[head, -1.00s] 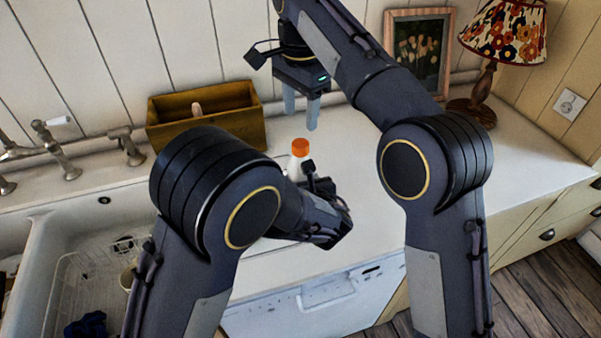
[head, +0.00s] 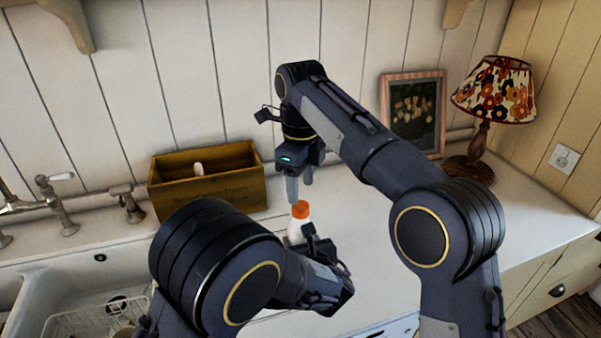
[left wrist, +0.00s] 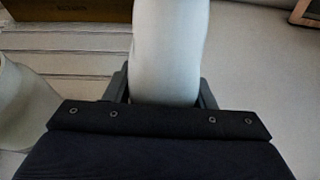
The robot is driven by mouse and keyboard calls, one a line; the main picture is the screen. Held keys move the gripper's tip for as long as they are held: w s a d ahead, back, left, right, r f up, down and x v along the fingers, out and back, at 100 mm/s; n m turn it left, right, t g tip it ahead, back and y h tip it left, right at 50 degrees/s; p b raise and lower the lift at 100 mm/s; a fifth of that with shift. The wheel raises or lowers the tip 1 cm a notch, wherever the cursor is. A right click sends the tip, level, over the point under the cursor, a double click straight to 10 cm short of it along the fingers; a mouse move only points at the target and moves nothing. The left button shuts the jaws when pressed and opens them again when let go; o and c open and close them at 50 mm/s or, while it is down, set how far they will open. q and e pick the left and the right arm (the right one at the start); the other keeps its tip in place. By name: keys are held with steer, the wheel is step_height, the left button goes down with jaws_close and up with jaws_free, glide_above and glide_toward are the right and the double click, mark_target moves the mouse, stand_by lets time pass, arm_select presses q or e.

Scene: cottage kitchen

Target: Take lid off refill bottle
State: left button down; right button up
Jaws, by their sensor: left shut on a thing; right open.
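The refill bottle (head: 296,232) is white and stands upright on the counter, with an orange lid (head: 300,209) on top. In the left wrist view the white bottle body (left wrist: 168,50) stands between the fingers of my left gripper (left wrist: 163,88), which is shut on it. In the head view my left arm hides the bottle's lower part, and that gripper's fingertips are hidden. My right gripper (head: 299,187) points down from above, open, with its fingertips just over or beside the orange lid. I cannot tell whether they touch it.
A wooden box (head: 208,180) stands at the back of the counter (head: 360,215), left of the bottle. A framed picture (head: 412,112) and a floral lamp (head: 495,92) stand at the back right. The sink with taps (head: 60,205) is at the left. The counter's right part is clear.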

mark_target(301, 205)
steer(key=shift+f, duration=2.75)
steer(key=shift+c, duration=0.4)
